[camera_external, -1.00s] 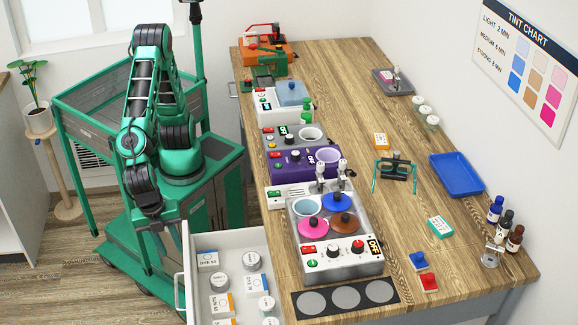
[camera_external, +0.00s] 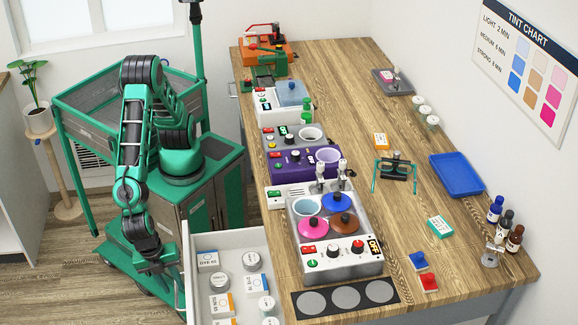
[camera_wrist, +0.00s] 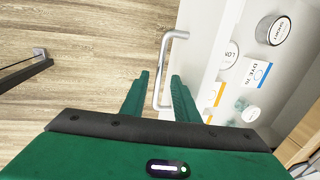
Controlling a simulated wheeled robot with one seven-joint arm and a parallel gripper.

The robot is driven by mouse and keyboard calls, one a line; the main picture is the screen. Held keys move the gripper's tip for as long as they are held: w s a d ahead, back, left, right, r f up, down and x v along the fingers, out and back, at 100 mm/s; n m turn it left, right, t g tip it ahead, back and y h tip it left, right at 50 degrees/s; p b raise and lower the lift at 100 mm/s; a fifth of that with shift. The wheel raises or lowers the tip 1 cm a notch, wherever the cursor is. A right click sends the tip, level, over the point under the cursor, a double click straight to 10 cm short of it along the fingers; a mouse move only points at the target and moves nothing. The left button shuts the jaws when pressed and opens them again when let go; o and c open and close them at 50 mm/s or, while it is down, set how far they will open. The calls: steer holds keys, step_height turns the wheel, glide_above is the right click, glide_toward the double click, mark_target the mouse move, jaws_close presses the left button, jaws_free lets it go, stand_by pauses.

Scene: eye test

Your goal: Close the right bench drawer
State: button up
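The right bench drawer (camera_external: 230,238) stands pulled out at the front left of the bench, with white boxes and round tins inside. Its white front (camera_wrist: 203,42) shows in the wrist view, with a silver bar handle (camera_wrist: 167,62) on its outer face. My gripper (camera_wrist: 160,75) is open, its two green fingers apart. The handle appears between the fingers in the wrist view; I cannot tell whether it touches either. In the external view my gripper (camera_external: 158,268) hangs low, just left of the drawer front, with its fingertips hard to make out.
The wooden bench (camera_external: 345,75) stands right of the drawer. A multi-pot warmer (camera_external: 340,265) sits near its edge above the drawer. Floor left of the drawer is open in the wrist view, with a dark bar (camera_wrist: 25,70) at far left.

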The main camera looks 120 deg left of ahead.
steer(key=shift+w+a+f, duration=0.1)
steer(key=shift+f, duration=0.5)
jaws_close()
steer(key=w+a, duration=1.9)
steer(key=shift+w+r, duration=0.1)
jaws_free()
steer(key=shift+a, duration=0.1)
